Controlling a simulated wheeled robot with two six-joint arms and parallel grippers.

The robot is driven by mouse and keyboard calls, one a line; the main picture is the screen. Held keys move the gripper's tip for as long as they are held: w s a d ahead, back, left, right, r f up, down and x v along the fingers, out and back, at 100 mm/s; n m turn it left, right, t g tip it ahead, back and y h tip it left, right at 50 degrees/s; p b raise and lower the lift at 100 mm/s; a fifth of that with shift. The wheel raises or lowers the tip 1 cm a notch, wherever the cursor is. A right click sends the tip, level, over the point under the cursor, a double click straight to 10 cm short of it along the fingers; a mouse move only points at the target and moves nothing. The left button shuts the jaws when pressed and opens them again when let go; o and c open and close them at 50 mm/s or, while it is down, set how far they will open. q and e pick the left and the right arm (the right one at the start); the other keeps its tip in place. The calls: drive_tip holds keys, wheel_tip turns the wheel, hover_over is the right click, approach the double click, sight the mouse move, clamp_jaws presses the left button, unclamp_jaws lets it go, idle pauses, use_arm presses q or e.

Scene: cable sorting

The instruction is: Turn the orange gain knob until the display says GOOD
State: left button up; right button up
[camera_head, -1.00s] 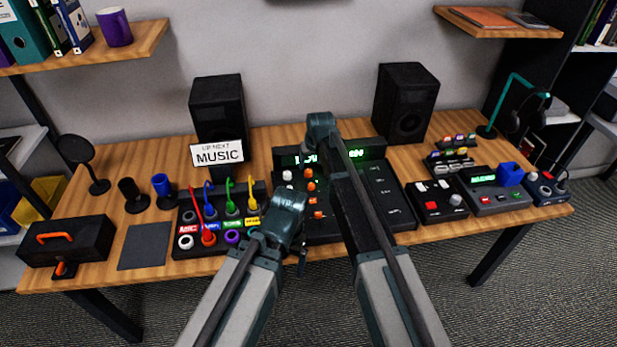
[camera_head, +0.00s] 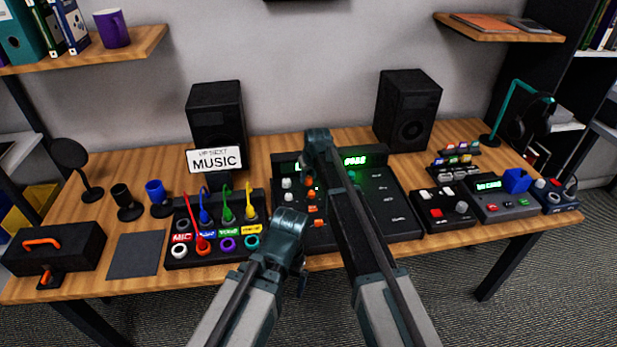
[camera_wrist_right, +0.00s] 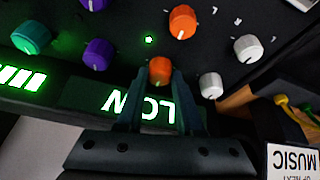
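In the right wrist view, an orange knob (camera_wrist_right: 160,70) stands at the edge of the mixer panel by a green-lit display (camera_wrist_right: 75,96). The display is upside down there and partly covered by my fingers; its letters seem to read LOW. My right gripper (camera_wrist_right: 162,77) has one finger on each side of this knob, close against it. A second orange knob (camera_wrist_right: 182,22) stands farther up in that view. In the head view, my right arm covers part of the mixer (camera_head: 385,200). My left gripper (camera_head: 302,282) hangs near the table's front edge; its fingers are too small to read.
White (camera_wrist_right: 248,48), purple (camera_wrist_right: 98,54) and teal (camera_wrist_right: 31,37) knobs surround the orange ones. A cable box (camera_head: 215,255) with coloured plugs stands left of the mixer. A MUSIC sign (camera_head: 214,160) is behind it. Small control boxes (camera_head: 444,212) stand to the right.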

clamp_jaws()
drive_tip(key=shift+a+m+h, duration=0.15)
drive_tip(key=shift+m+h, duration=0.75)
drive_tip(key=shift+m, duration=1.5)
drive_tip(key=o, duration=0.7)
unclamp_jaws()
drive_tip(key=p+v, duration=1.2)
drive_tip(key=v, duration=0.1)
drive_tip(key=shift+s+r+p, duration=0.2)
drive_tip(key=shift+r+p, duration=0.15)
drive_tip(key=shift+p, duration=0.05)
